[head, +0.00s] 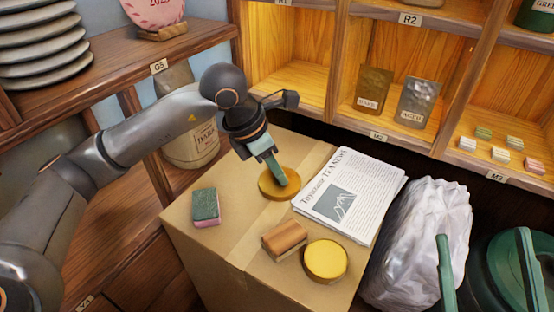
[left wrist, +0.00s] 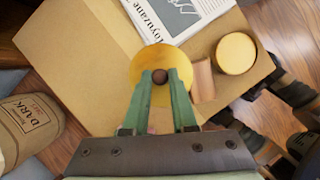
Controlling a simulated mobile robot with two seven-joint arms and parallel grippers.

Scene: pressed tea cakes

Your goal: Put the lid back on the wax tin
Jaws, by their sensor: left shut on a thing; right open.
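The lid (head: 271,190) is a flat gold disc with a small dark knob at its middle. My left gripper (head: 278,179) is shut on the knob, which shows between the green fingertips in the left wrist view (left wrist: 160,76). The lid is at or just above the cardboard box top (head: 222,248); I cannot tell if it touches. The wax tin (head: 325,259), round and gold with a yellow top face, stands uncovered near the box's front right; it also shows in the left wrist view (left wrist: 236,54).
A wooden brush or block (head: 284,240) lies close left of the tin. A green and pink sponge (head: 206,206) is at the left, a newspaper (head: 350,195) at the back right. A white plastic bag (head: 418,240) bulges beside the box. Shelves stand behind.

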